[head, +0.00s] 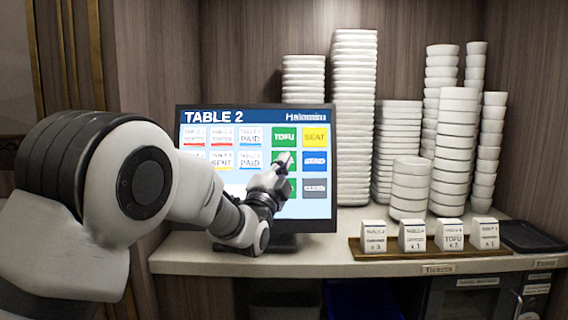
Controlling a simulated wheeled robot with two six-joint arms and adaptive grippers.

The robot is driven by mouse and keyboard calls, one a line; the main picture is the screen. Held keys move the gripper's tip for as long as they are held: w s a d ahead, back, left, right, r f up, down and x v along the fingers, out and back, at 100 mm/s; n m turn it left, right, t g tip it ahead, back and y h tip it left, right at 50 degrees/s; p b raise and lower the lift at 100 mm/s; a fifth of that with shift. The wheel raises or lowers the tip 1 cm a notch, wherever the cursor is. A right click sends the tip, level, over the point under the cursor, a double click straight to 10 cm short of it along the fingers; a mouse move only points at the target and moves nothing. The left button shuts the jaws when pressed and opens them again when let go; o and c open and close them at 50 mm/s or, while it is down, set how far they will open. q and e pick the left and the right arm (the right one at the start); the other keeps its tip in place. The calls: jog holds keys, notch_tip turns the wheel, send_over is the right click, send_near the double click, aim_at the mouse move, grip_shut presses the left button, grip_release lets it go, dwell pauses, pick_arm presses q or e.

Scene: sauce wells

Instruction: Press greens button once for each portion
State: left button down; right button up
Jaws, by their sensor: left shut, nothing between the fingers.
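The touchscreen (256,117) stands upright on the counter and is headed "TABLE 2". A green TOFU button (284,137) is in its top row. Below it is another green button (292,168), mostly covered by my left gripper (285,160), so its label is hidden. A third green button (290,189) below that is partly covered too. My left gripper is shut and empty, with its tips in front of the middle green button. I cannot tell whether they touch the screen. My right gripper is not in view.
Blue SEND (315,161), yellow SEAT (315,137) and grey (315,188) buttons are right of the green column. Several white ticket blocks, one reading TOFU x2 (453,236), stand on a wooden tray (430,257). Tall stacks of white bowls (455,150) fill the counter behind.

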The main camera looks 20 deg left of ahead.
pick_arm(q)
jog(key=s, duration=0.1)
jog(key=s+d+r+b, duration=0.1)
jog(key=s, duration=0.2)
jog(key=shift+s+d+r, duration=0.2)
jog(key=shift+s+r, duration=0.05)
dwell(1.8)
